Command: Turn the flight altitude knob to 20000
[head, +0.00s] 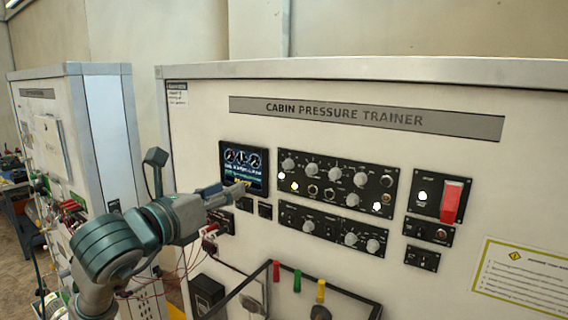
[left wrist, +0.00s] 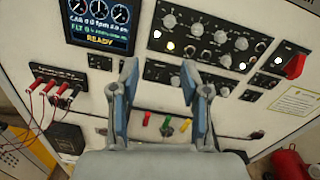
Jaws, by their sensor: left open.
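The cabin pressure trainer (head: 480,180) has an upper black panel (head: 320,182) with several round grey knobs and a lower black panel (head: 333,237) with more knobs. The knob labels are too small to read, so I cannot tell which is the flight altitude knob. One upper-panel knob (head: 288,164) sits at the top left. My left gripper (head: 240,190) is in front of the display, left of both panels. In the left wrist view, its fingers (left wrist: 159,76) are apart with nothing between them. The upper panel (left wrist: 205,40) shows beyond them. My right gripper is not in view.
A display (head: 243,160) reads READY in the left wrist view (left wrist: 100,26). A red switch guard (head: 451,201) is at the right. Red, green and yellow handles (head: 297,280) stick out below. Red leads (head: 207,232) hang at the lower left.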

